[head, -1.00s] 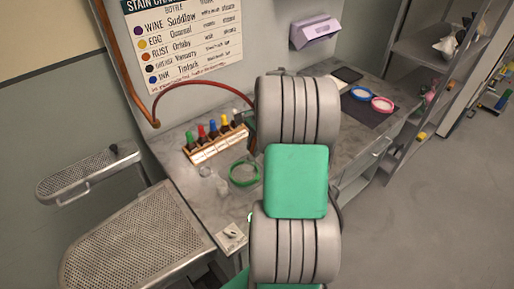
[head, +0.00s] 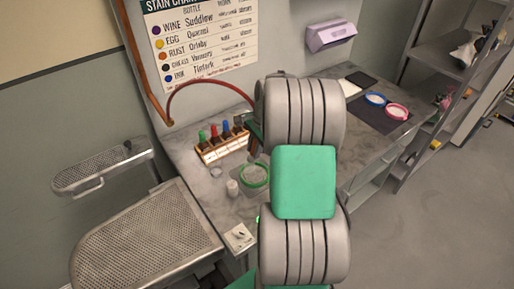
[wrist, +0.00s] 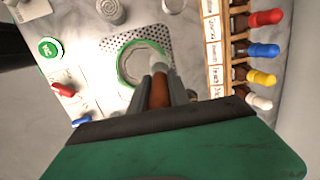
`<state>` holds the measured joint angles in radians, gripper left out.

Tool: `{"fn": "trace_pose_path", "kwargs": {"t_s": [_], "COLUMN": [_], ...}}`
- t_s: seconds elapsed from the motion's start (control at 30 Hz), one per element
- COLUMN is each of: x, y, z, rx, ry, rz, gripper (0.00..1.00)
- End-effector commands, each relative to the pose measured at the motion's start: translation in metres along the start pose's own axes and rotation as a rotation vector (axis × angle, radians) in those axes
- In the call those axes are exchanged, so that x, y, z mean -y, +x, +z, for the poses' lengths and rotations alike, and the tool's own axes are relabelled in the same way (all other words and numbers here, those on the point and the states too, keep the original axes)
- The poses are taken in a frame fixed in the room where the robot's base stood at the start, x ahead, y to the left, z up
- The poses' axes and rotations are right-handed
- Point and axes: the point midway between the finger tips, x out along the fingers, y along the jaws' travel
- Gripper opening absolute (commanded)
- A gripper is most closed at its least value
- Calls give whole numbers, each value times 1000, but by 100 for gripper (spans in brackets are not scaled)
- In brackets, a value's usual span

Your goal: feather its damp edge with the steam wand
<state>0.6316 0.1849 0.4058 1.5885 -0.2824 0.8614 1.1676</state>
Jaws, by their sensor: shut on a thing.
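A green hoop (head: 255,186) lies on the marble worktop, left of my arm in the head view. In the wrist view the hoop (wrist: 122,72) rests over a perforated grey plate, with pale material inside it; no damp edge can be made out. My gripper (wrist: 166,82) is shut on a brown-handled tool with a pale tip, which appears to be the steam wand (wrist: 161,93). The tip points over the hoop's right part; whether it touches is unclear.
A wooden rack (head: 222,150) of colour-capped bottles stands close behind the hoop. Perforated boards (head: 145,250) are at left. Blue (head: 375,99) and pink (head: 397,111) rings lie on a dark mat at right.

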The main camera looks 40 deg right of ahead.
Motion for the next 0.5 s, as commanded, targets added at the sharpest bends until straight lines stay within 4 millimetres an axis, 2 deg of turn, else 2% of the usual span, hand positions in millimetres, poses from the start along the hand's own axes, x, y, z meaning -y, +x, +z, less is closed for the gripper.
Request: {"fn": "trace_pose_path", "kwargs": {"t_s": [0.2,0.5], "x": [0,-2], "y": [0,0], "z": [13,21], "rx": [-1,-2], "ry": [-2,-1], "rz": [-2,-2], "gripper": [0,0]}}
